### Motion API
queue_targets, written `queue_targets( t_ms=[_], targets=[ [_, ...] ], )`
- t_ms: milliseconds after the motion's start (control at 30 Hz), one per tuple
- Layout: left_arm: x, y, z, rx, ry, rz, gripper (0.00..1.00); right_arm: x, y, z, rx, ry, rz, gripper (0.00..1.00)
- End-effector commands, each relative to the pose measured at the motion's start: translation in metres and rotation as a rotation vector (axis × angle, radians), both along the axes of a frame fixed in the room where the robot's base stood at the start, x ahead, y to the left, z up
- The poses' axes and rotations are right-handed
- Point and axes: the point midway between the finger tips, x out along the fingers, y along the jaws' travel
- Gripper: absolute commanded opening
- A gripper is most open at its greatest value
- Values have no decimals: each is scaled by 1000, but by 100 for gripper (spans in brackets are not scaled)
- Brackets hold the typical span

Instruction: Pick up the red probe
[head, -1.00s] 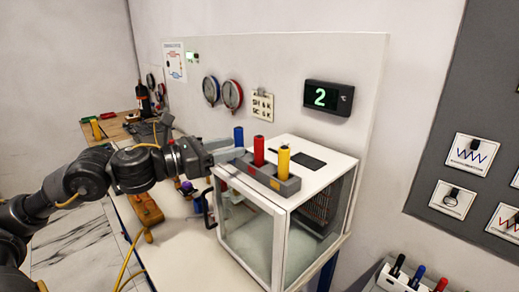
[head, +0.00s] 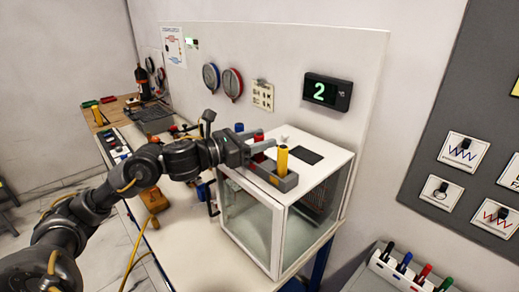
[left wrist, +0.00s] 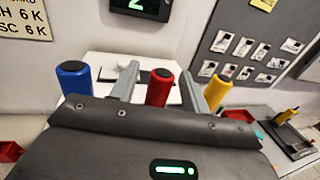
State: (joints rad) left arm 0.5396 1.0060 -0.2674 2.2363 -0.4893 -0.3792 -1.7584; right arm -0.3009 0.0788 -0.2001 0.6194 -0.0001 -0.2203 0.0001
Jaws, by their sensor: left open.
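The red probe (head: 259,157) stands upright in a grey holder (head: 286,184) on top of a white glass-fronted cabinet; my gripper partly hides it in the head view. A yellow probe (head: 282,160) and a blue probe (head: 239,127) stand on either side of it. My left gripper (head: 266,141) is at the red probe, coming from the left. In the left wrist view the red probe (left wrist: 159,86) stands between the two open fingers, with the blue probe (left wrist: 74,78) to the left and the yellow probe (left wrist: 217,91) to the right. My right gripper is out of view.
The cabinet (head: 250,219) stands on a white bench against a panel with round gauges and a display (head: 328,92) reading 2. A rack of markers (head: 400,277) is at the lower right. The cabinet top behind the holder has a dark flat patch (head: 306,155).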

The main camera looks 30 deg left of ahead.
Motion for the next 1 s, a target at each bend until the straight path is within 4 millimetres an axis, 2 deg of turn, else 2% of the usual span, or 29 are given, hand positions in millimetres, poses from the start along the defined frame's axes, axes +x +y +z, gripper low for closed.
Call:
queue_targets(
  t_ms=[233,500,600,1000],
  targets=[
    [1,-1,-1,1,-1,0,45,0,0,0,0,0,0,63],
    [1,-1,-1,1,-1,-1,10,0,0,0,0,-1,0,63],
    [1,-1,-1,0,0,-1,0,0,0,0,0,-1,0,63],
    [1,-1,4,1,-3,-1,0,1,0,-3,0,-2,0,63]
  ],
)
